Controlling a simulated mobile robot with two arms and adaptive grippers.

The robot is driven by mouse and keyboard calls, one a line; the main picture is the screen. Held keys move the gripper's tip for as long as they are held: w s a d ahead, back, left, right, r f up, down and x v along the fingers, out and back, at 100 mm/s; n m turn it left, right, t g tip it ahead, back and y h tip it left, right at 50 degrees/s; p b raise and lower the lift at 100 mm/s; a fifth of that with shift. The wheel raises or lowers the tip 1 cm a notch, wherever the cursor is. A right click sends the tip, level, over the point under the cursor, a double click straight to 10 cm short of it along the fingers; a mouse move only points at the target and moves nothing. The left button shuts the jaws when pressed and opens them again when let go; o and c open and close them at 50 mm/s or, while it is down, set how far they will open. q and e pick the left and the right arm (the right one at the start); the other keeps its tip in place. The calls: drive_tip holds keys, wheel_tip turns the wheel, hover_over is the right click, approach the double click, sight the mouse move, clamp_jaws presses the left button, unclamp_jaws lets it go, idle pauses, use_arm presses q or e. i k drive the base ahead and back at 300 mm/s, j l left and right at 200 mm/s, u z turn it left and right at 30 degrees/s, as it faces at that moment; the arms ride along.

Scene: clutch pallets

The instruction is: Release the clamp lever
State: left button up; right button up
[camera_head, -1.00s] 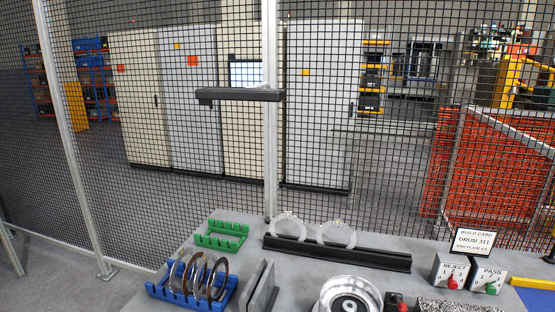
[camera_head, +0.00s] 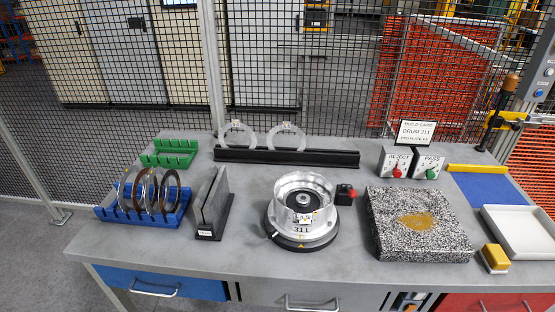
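A lever (camera_head: 497,113) with a brown knob stands slanted at the far right, by a grey post with buttons and a yellow part. I cannot tell whether it is the clamp lever. A silver drum (camera_head: 303,205) marked 311 sits upright on a round black base (camera_head: 302,240) mid-table. A small black block with a red knob (camera_head: 351,194) is beside the drum on its right. Neither of my grippers is in view.
The grey table (camera_head: 180,262) also bears a blue rack (camera_head: 118,214) with rings, a green rack (camera_head: 168,153), dark upright plates (camera_head: 212,202), a black rail (camera_head: 285,156) with two clear rings, a speckled slab (camera_head: 415,225), and a white tray (camera_head: 520,230). A mesh fence stands behind.

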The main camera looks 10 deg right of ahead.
sight(352, 193)
drive_tip(key=k+j+z, duration=0.1)
drive_tip(key=k+j, duration=0.6)
drive_tip(key=j, duration=0.1)
